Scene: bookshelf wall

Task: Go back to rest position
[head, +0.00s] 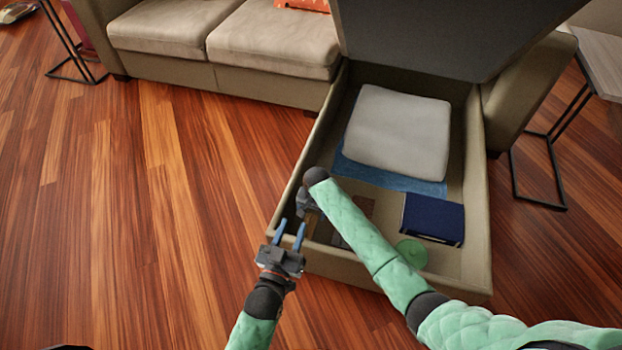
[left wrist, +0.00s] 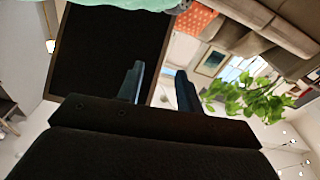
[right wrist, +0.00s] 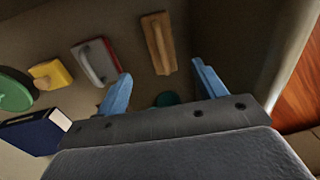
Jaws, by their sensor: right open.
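My left gripper (head: 290,232) points away from me beside the near left corner of the open storage box (head: 478,215). Its two blue fingers stand apart with nothing between them; they also show apart in the left wrist view (left wrist: 160,78). My right arm reaches across the box's near left part. Its gripper (right wrist: 161,72) points down into the box, open and empty, with objects on the box floor below. In the head view its wrist partly hides that gripper, which is close to my left gripper.
The box holds a grey cushion (head: 398,132), a blue cloth (head: 385,177), a dark blue binder (head: 432,218) and a green disc (head: 411,252). Its dark lid (head: 430,40) stands raised. A sofa (head: 270,40) is behind; a side table (head: 600,60) is right. The wood floor (head: 120,230) at left is clear.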

